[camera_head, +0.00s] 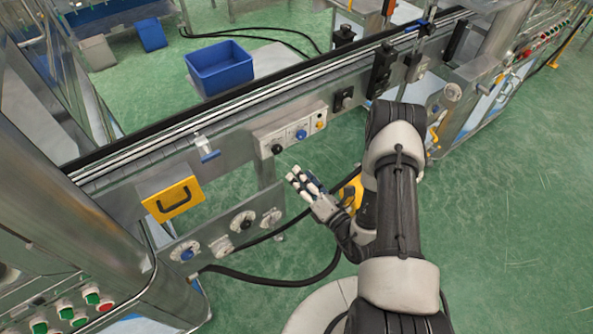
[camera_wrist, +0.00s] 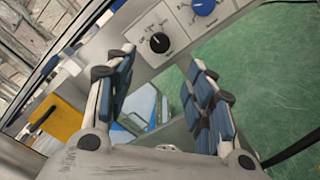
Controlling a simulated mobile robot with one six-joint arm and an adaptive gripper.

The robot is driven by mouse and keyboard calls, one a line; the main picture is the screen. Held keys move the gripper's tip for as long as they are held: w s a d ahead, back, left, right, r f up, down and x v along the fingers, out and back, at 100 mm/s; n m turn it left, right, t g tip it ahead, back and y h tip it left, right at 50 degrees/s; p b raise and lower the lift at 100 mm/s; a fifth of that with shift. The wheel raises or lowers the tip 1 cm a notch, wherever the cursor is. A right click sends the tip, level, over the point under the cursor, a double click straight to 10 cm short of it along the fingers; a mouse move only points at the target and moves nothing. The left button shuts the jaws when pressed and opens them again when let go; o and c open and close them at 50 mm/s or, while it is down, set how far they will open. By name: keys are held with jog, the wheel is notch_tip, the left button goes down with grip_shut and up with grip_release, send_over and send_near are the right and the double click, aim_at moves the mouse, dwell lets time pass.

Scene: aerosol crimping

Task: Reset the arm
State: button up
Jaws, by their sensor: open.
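My gripper (camera_head: 306,182) is in the middle of the head view, at the end of my arm, in front of the conveyor's side panel. Its two fingers are spread apart with nothing between them. In the wrist view, the open fingers (camera_wrist: 163,95) frame a gap, through which a pale blue and grey part and green floor show farther off. The arm reaches in from the lower right and bends back toward the conveyor (camera_head: 150,158).
A control box with knobs (camera_head: 290,135) is just behind my gripper, and its black knob (camera_wrist: 159,42) shows in the wrist view. A yellow handled panel (camera_head: 173,199) is to the left. Black cables (camera_head: 270,281) lie below. A blue bin (camera_head: 219,67) stands beyond the conveyor. Green floor is clear at right.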

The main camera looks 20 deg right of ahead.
jog(key=shift+s, duration=0.1)
dwell(0.4)
jog(key=s+a+r+n+g+y, duration=0.1)
jog(key=a+r+n+g+y, duration=0.2)
jog(key=a+r+n+y, duration=0.4)
jog(key=a+r+n+g+y, duration=0.3)
jog(key=a+r+n, duration=0.2)
jog(key=r, duration=0.5)
jog(key=s+a+r+n+g, duration=0.4)
jog(key=s+n+g, duration=0.1)
jog(key=s+n, duration=0.1)
jog(key=s+a+r+n+g, duration=0.4)
jog(key=s+n+g, duration=0.2)
jog(key=n, duration=0.1)
jog(key=s+d+n+g+h, duration=0.2)
jog(key=s+d+n+h, duration=0.2)
jog(key=s+n+h, duration=0.45)
jog(key=s+d+r+n+t+h, duration=0.1)
jog(key=d+r+n+t+h, duration=0.1)
jog(key=d, duration=0.4)
jog(key=s+d+r+n+t+h, duration=0.2)
jog(key=d+r+n+t+h, duration=0.1)
jog(key=d+n+t+h, duration=0.1)
jog(key=d+n+h, duration=0.1)
jog(key=d+n, duration=0.1)
jog(key=n, duration=0.1)
jog(key=shift+s+d+r, duration=0.15)
jog(key=shift+r, duration=0.05)
